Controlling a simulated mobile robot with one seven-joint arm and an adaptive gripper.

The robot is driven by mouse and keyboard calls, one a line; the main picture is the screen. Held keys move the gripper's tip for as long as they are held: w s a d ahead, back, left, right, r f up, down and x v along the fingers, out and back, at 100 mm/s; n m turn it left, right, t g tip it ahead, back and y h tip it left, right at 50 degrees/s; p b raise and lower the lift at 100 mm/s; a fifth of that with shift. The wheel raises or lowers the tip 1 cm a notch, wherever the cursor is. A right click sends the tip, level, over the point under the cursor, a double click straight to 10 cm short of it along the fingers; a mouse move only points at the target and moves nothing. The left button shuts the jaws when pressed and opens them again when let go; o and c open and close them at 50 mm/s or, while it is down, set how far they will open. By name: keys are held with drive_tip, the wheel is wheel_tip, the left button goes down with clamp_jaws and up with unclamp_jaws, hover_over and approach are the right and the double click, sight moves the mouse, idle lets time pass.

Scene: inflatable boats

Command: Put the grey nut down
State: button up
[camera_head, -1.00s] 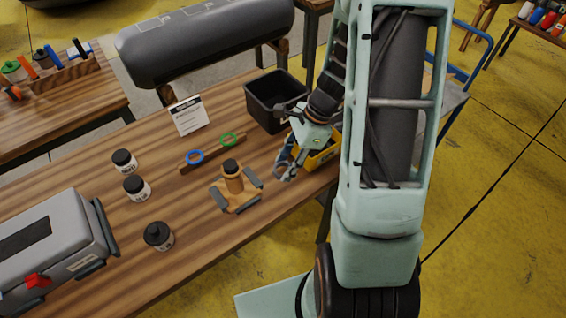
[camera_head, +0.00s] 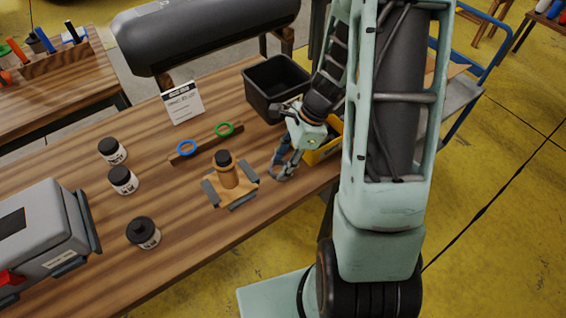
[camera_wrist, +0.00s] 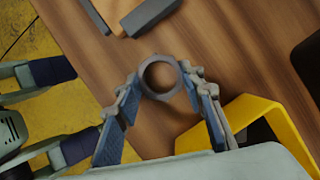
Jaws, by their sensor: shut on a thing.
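The grey nut shows as a round ring (camera_wrist: 142,75) in the wrist view, between the tips of my gripper (camera_wrist: 160,80). My gripper is shut on it, with one finger on each side. The wooden tabletop shows through the ring's hole. In the head view my gripper (camera_head: 282,172) points down over the table's front part, right of a wooden fixture (camera_head: 228,177) with a dark-topped post. The nut is small there and hard to make out. I cannot tell whether the nut touches the tabletop.
A yellow bin (camera_head: 322,152) stands close to the right of my gripper, with a black bin (camera_head: 276,92) behind. Bare tabletop surrounds the fixture.

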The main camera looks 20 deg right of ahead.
drive_tip(key=shift+f, duration=0.3)
drive_tip(key=o, duration=0.8)
drive_tip(key=shift+r, duration=0.55)
drive_tip(key=p+v, duration=0.1)
drive_tip(key=v, duration=1)
drive_tip(key=shift+d+r, duration=0.2)
drive_tip(key=shift+r, duration=0.05)
drive_tip(key=shift+w, duration=0.1)
